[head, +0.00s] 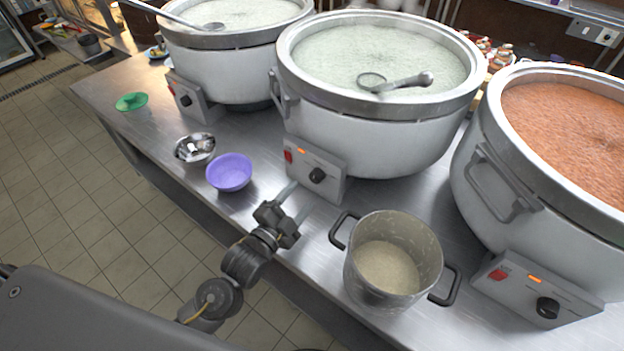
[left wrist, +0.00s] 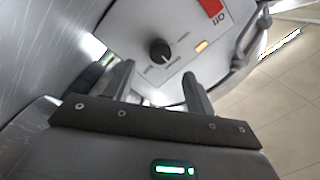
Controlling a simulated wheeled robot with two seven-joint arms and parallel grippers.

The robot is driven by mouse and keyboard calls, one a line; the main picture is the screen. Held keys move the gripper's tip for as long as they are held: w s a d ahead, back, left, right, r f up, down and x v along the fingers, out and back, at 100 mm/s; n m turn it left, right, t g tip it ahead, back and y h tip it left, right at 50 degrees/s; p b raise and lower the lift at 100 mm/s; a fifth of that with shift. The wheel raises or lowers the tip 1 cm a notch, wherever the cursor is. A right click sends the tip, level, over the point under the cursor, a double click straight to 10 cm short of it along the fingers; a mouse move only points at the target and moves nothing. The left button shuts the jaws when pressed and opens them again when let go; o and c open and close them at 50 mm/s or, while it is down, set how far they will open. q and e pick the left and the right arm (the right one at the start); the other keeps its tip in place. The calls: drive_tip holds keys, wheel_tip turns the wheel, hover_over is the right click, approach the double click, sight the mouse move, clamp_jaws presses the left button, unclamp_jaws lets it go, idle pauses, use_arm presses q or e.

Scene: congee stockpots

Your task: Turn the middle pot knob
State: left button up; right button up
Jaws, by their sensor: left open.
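The middle pot (head: 375,95) is a large white stockpot with pale congee and a ladle in it. Its control box (head: 312,170) carries a red switch, a lit orange lamp and a black round knob (head: 317,175). My left gripper (head: 292,198) is open and empty, just in front of this box and a little below and left of the knob. In the left wrist view the knob (left wrist: 160,51) lies beyond and between the two open fingers (left wrist: 158,88), apart from them. My right gripper is not in view.
A small steel pot (head: 392,262) with two handles stands right of my left gripper. A purple bowl (head: 229,172) and a metal bowl (head: 195,148) sit to its left. The right pot (head: 560,150) holds orange congee; the left pot (head: 225,75) holds pale congee.

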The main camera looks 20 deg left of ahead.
sight(314, 180)
use_arm(q)
drive_tip(key=x, duration=0.4)
drive_tip(key=shift+w+d+r+p, duration=0.1)
drive_tip(key=shift+w+p, duration=0.25)
drive_tip(key=shift+p, duration=0.05)
drive_tip(key=shift+x, duration=0.95)
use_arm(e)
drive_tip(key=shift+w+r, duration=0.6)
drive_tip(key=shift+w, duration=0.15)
use_arm(q)
drive_tip(key=shift+c, duration=0.9)
drive_tip(key=c, duration=0.8)
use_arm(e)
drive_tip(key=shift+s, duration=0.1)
